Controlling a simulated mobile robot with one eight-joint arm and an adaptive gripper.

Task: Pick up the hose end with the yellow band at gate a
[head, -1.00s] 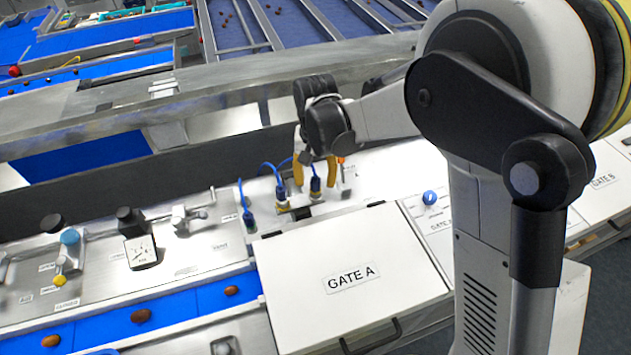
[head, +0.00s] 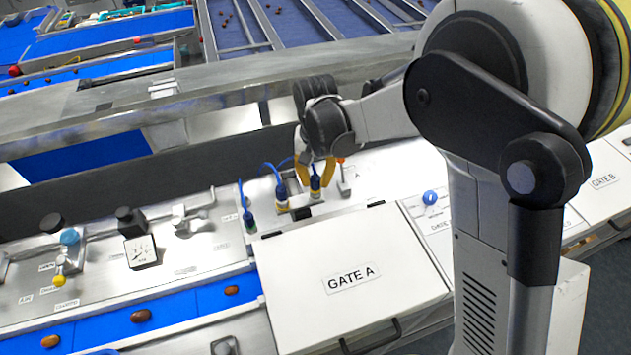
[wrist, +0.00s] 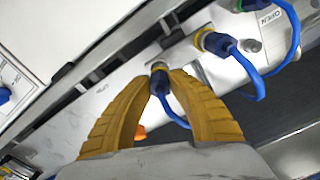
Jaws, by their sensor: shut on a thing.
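My gripper (head: 317,184) has its two yellow fingers shut on the rightmost blue hose end (wrist: 160,83), behind the Gate A lid (head: 343,312). That hose end stands at its socket on the panel. Pale yellowish colour shows near its lower end, but the fingers partly cover it and I cannot tell its band for sure. A middle blue hose end (head: 282,193) with a clear yellow band stands just left of my gripper. It also shows in the wrist view (wrist: 216,43), right of the fingers, apart from them. A third blue hose end (head: 249,219) stands farther left.
A small lever with an orange tip (head: 342,170) stands close to the right of my fingers. A blue knob (head: 430,198) is farther right. A gauge (head: 139,251) and valves lie left. A dark wall (head: 110,188) runs behind the panel.

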